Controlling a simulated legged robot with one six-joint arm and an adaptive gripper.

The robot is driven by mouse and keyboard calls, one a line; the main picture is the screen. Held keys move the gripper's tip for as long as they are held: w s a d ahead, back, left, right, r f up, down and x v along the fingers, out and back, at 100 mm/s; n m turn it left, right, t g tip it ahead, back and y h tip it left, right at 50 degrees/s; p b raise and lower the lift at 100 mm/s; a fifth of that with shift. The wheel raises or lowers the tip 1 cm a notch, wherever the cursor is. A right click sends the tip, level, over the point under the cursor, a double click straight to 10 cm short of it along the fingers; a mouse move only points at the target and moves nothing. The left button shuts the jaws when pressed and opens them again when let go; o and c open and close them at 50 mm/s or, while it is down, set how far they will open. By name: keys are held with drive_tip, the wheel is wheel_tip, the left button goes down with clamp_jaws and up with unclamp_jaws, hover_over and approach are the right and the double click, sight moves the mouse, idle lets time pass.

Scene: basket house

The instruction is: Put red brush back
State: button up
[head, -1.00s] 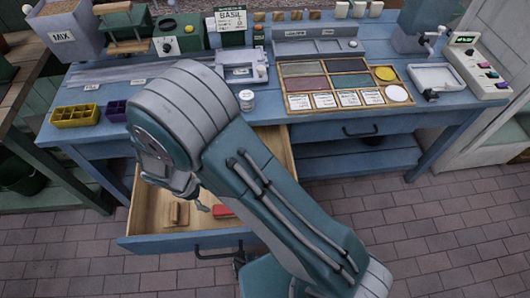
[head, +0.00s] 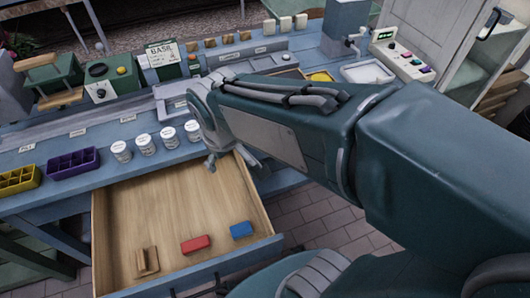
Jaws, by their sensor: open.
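A red block-shaped item (head: 196,244), which I take for the red brush, lies on the floor of the open wooden drawer (head: 150,205), near its front. No bristles can be made out. My gripper (head: 212,164) is above the back right part of the drawer, apart from the red item and behind it. It is open and small in view, with nothing seen in it. My arm comes in from the right and hides part of the worktop.
A blue block (head: 241,230) lies right of the red item, and a wooden piece (head: 147,261) lies to its left. White-lidded jars (head: 145,143), a purple tray (head: 72,163) and a yellow tray (head: 18,178) stand along the worktop. The drawer's middle is clear.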

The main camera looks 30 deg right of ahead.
drive_tip(key=s+d+r+m+t, duration=0.2)
drive_tip(key=s+d+r+m, duration=0.2)
drive_tip(key=s, duration=0.3)
drive_tip(key=shift+s+d+r+m+t, duration=0.3)
drive_tip(key=shift+d+r, duration=0.1)
drive_tip(key=shift+d, duration=0.4)
drive_tip(key=shift+w+a, duration=0.1)
